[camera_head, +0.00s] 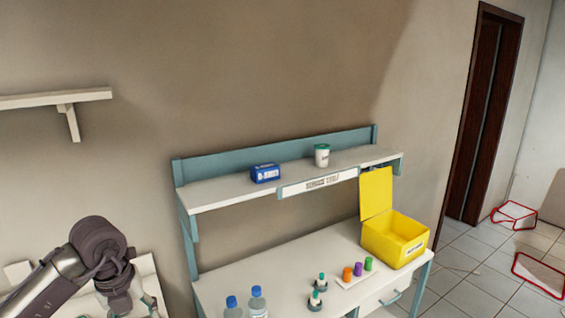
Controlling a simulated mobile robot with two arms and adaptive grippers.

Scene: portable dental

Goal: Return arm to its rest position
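My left arm (92,250) comes in from the lower left, with a grey link and a dark, rounded joint. Past the joint it bends down toward the bottom edge of the picture, left of the workbench. The fingers of my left gripper do not show, so I cannot see whether it holds anything. My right arm and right gripper are out of view.
A white workbench (267,279) with a raised shelf (229,194) holds a blue box (265,173), a white cup (322,156), bottles (258,303), coloured vials (358,269) and an open yellow bin (392,240). A wall shelf (55,98) hangs at left. Tiled floor is at right.

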